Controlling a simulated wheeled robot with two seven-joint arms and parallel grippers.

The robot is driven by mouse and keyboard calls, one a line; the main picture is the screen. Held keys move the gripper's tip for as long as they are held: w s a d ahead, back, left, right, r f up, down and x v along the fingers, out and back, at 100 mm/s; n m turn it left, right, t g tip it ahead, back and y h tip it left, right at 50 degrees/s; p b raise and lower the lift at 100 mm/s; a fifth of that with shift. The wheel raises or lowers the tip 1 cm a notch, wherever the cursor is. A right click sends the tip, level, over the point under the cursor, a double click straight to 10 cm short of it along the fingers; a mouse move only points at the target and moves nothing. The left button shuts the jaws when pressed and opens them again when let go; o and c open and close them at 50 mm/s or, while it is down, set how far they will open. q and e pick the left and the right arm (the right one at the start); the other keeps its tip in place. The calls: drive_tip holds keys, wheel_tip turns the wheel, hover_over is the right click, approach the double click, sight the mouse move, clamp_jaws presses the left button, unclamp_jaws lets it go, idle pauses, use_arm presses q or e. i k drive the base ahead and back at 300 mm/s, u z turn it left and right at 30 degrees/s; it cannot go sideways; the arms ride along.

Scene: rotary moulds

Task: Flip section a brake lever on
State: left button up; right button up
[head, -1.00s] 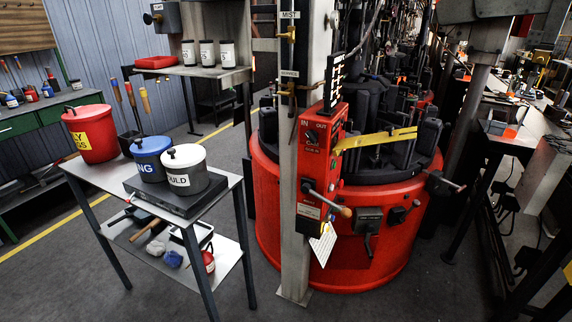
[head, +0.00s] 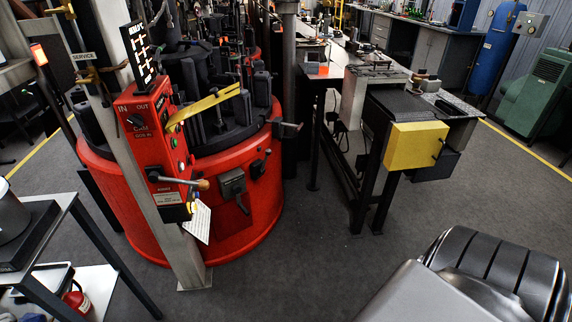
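A red round mould machine (head: 255,212) stands left of centre in the head view. On its front post is a red control panel (head: 136,106) with IN and OUT marks, a dial and buttons. A lever with a wooden knob (head: 201,184) sticks out to the right from the panel's lower part. A dark grey box with a down-hanging handle (head: 232,184) is on the drum's front. A smaller dark handle (head: 260,163) sits right of it, and another bracket handle (head: 288,129) is at the drum's right rim. No label naming the section a brake lever is legible. Neither gripper is in view.
A metal cart (head: 52,222) stands at the lower left. A steel post (head: 178,240) carries the panel. A dark bench with a yellow box (head: 413,146) stands right of the machine. The grey floor (head: 320,235) between them is clear.

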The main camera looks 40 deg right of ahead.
sight(267, 151)
drive_tip(key=z, duration=0.55)
drive_tip(key=k, duration=1.35)
drive_tip(key=u, duration=0.25)
drive_tip(key=i, duration=0.25)
drive_tip(key=z, duration=0.85)
drive_tip(key=i, duration=1.45)
drive_tip(key=u, duration=0.9)
drive_tip(key=i, duration=0.45)
drive_tip(key=u, duration=0.45)
